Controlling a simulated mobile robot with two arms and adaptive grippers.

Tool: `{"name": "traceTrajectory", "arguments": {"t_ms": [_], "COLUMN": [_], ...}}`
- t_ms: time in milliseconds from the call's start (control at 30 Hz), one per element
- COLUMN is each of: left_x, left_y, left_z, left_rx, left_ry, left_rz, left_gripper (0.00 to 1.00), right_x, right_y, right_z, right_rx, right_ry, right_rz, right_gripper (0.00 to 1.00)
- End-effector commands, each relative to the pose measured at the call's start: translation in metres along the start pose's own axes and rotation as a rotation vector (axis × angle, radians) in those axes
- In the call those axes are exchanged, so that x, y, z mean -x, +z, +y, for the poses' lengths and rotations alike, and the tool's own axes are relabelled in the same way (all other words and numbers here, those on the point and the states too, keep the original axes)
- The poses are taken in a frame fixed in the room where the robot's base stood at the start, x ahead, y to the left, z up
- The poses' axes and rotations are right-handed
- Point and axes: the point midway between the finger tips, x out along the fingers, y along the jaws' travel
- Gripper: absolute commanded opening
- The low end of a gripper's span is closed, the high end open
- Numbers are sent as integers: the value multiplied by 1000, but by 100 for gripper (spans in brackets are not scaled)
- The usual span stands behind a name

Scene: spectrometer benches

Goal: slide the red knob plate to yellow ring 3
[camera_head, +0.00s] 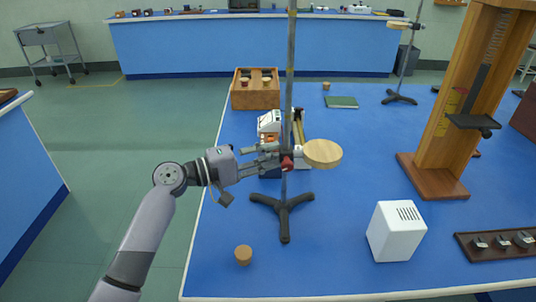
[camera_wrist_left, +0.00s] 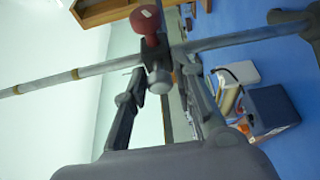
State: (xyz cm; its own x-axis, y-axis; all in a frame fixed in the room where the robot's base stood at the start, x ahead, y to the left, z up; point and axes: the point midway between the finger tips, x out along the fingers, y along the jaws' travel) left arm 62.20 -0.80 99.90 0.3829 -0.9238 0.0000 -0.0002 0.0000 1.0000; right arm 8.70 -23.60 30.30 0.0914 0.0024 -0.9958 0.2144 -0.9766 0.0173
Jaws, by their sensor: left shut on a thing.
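The red knob plate is a round wooden disc (camera_head: 322,153) on a clamp with a red knob, carried on an upright grey rod (camera_head: 290,105). My left gripper (camera_head: 277,160) comes in from the left at the clamp and is shut on it. In the left wrist view the red knob (camera_wrist_left: 145,21) sticks out beyond the rod (camera_wrist_left: 225,40), and the clamp's grey body (camera_wrist_left: 158,76) lies between my left fingers (camera_wrist_left: 163,85). Yellow rings (camera_wrist_left: 75,74) mark the rod above the clamp. Their numbers cannot be read. My right gripper is not in view.
The rod's dark tripod base (camera_head: 284,206) stands on the blue bench (camera_head: 335,255). A white and dark device (camera_head: 268,125) is close behind the rod. A cork (camera_head: 243,255), a white box (camera_head: 396,231) and a wooden stand (camera_head: 433,188) stand around. The bench is clear between base and white box.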

Motion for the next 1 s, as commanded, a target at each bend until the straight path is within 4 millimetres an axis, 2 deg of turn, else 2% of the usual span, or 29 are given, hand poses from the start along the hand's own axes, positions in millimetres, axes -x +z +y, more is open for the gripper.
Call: {"name": "traceTrajectory", "arguments": {"t_ms": [300,467,567,800,1000], "left_x": [0,0,0,0,0], "left_y": [0,0,0,0,0], "left_z": [0,14,34,102,153], "left_rx": [1,0,-2,-3,-2], "left_ry": [0,1,2,4,3], "left_rz": [-1,-1,0,0,0], "left_gripper": [0,0,0,0,0], "right_x": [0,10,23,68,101], "right_y": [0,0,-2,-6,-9], "right_z": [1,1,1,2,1], "right_rx": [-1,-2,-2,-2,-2], "right_ry": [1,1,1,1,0], "right_rz": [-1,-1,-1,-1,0], "right_gripper": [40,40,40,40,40]}}
